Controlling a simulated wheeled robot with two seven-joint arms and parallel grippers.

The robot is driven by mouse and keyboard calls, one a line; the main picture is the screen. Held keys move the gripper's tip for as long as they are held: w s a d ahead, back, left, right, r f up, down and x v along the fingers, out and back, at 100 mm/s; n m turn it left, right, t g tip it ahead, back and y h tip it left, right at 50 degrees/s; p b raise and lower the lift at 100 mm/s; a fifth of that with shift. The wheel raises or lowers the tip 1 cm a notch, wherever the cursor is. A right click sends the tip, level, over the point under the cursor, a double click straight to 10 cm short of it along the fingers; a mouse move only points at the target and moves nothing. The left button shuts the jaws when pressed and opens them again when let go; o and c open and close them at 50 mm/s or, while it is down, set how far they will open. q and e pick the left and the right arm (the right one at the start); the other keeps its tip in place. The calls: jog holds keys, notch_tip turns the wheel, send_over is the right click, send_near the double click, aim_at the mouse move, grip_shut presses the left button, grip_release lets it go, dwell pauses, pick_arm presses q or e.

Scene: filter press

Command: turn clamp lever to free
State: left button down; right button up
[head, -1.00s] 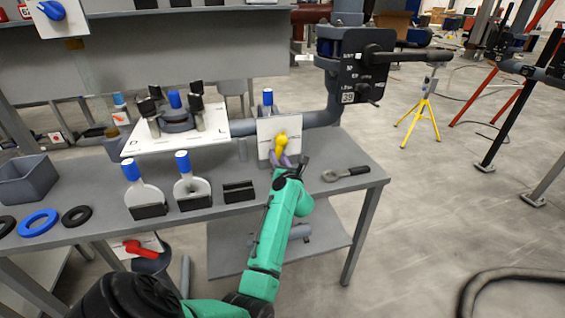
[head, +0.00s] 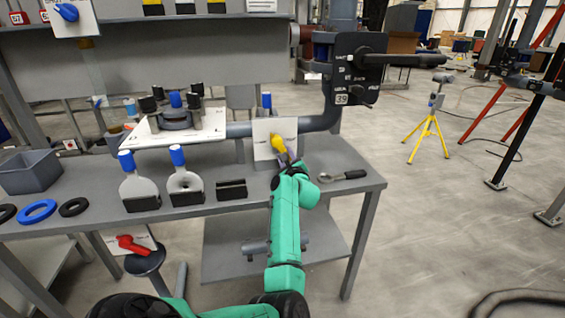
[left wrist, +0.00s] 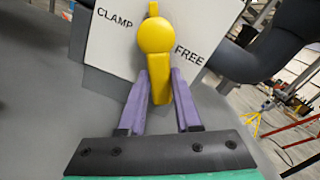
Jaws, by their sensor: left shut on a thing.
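The yellow clamp lever (head: 279,143) is mounted on a white plate (head: 261,128) at the right part of the bench. In the left wrist view the plate reads CLAMP on the left and FREE on the right. There the lever (left wrist: 159,85) hangs from its round hub between the two purple fingers. Relative to the tilted lettering, the lever's handle leans toward the FREE side. My left gripper (head: 284,160) is shut on the lever's handle, and its fingers (left wrist: 159,95) flank it in the wrist view. My right gripper is not in view.
A ring-ended tool (head: 343,175) lies right of my left gripper. A black block (head: 231,190) and two blue-capped paddles (head: 185,185) stand to the left. A dark pipe and a black control panel (head: 357,70) are behind.

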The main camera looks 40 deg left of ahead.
pick_arm(q)
jog(key=shift+w+d+r+n+b, duration=0.15)
jog(key=shift+w+r+n+b, duration=0.15)
jog(key=shift+n+b, duration=0.45)
jog(key=shift+d+r+n, duration=0.1)
jog(key=shift+r+n, duration=0.15)
jog(key=shift+n, duration=0.3)
jog(key=shift+w+r, duration=0.1)
jog(key=c, duration=0.6)
grip_release()
jog(key=shift+f, duration=0.2)
jog(key=shift+f, duration=0.1)
